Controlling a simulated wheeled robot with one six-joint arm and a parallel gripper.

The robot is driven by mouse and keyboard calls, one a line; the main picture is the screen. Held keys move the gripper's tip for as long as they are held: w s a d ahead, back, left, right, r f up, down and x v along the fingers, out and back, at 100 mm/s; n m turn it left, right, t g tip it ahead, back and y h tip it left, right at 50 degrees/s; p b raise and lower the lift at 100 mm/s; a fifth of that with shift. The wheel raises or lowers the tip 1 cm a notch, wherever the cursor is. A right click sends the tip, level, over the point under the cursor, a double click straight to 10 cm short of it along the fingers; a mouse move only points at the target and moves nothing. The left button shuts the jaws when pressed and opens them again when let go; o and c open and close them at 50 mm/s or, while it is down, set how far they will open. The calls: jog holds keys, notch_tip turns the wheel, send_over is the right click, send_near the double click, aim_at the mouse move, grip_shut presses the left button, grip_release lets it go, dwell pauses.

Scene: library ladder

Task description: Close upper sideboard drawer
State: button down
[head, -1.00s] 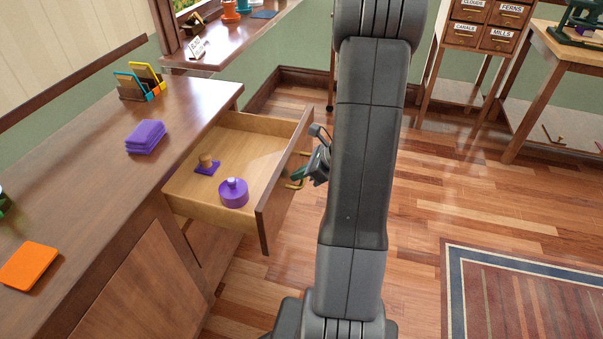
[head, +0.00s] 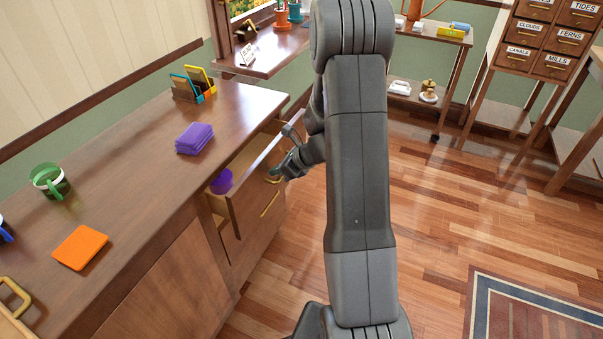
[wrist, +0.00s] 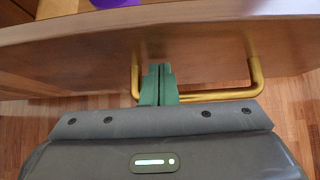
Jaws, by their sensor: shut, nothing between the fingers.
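The upper sideboard drawer (head: 250,172) stands partly open, with a gap showing behind its wooden front. A purple round object (head: 222,182) shows inside it; the rest of the inside is mostly hidden. My gripper (head: 279,173) is at the outer face of the drawer front, by its brass handle. In the wrist view, the green fingers (wrist: 158,85) are shut together, empty, with their tips at or very near the drawer front (wrist: 200,50). The brass handle (wrist: 220,95) is beside the fingers, mostly to their right. I cannot tell whether they touch it.
The sideboard top (head: 150,150) holds purple coasters (head: 195,138), an orange square (head: 80,247), a card holder (head: 194,86) and a green-handled mug (head: 48,181). Another brass handle (head: 270,203) shows below the upper drawer. Open wooden floor (head: 430,200) lies to the right.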

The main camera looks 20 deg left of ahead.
aim_at(268, 154)
jog(key=a+p, duration=0.1)
jog(key=a, duration=0.7)
jog(key=shift+w+p, duration=0.1)
jog(key=shift+p, duration=0.3)
jog(key=shift+a+r, duration=0.1)
jog(key=shift+a, duration=0.05)
jog(key=shift+a+r, duration=0.1)
jog(key=shift+w, duration=0.1)
jog(key=shift+r, duration=0.2)
jog(key=p+v, duration=0.1)
jog(key=v, duration=0.2)
jog(key=p+v, duration=0.2)
jog(key=v, duration=0.1)
jog(key=p+v, duration=0.1)
jog(key=v, duration=0.3)
jog(key=shift+d+f+p, duration=0.25)
jog(key=shift+f+p, duration=0.05)
jog(key=shift+f, duration=0.05)
